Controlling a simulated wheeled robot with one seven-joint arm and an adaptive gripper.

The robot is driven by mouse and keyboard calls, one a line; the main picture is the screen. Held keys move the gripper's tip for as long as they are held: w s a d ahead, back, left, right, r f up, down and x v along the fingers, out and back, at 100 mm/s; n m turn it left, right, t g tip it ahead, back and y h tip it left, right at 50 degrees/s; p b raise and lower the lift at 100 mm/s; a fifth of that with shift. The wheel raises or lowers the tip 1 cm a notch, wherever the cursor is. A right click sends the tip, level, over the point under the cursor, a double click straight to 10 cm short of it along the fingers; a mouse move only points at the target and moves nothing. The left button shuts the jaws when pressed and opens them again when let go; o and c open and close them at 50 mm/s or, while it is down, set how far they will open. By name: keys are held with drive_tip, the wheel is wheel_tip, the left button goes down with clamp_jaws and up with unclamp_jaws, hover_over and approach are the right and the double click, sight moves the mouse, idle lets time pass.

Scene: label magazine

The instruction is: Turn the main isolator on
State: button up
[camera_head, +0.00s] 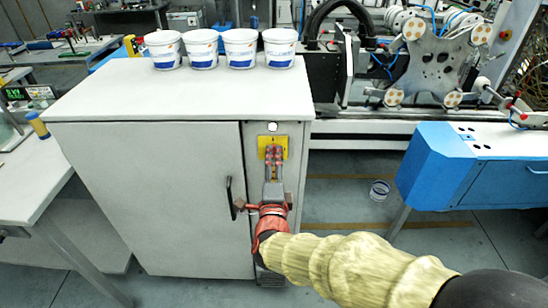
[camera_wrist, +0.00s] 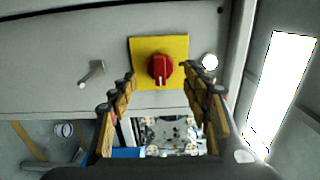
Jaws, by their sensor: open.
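The main isolator is a red rotary knob (camera_wrist: 161,68) on a square yellow plate (camera_wrist: 145,46) on the grey cabinet front. In the wrist view a white mark shows on the knob's lower part. In the head view the yellow plate (camera_head: 263,142) sits near the cabinet's top right, and my gripper mostly covers the knob. My gripper (camera_head: 273,156) is in front of the plate. In the wrist view my gripper (camera_wrist: 160,75) is open, with one finger to each side of the knob. I cannot tell whether the fingertips touch it.
A white round lamp (camera_wrist: 210,62) is beside the plate. A black door handle (camera_head: 229,196) is on the cabinet (camera_head: 150,190). Several white tubs (camera_head: 202,48) stand on top.

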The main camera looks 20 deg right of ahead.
drive_tip(key=v, duration=0.9)
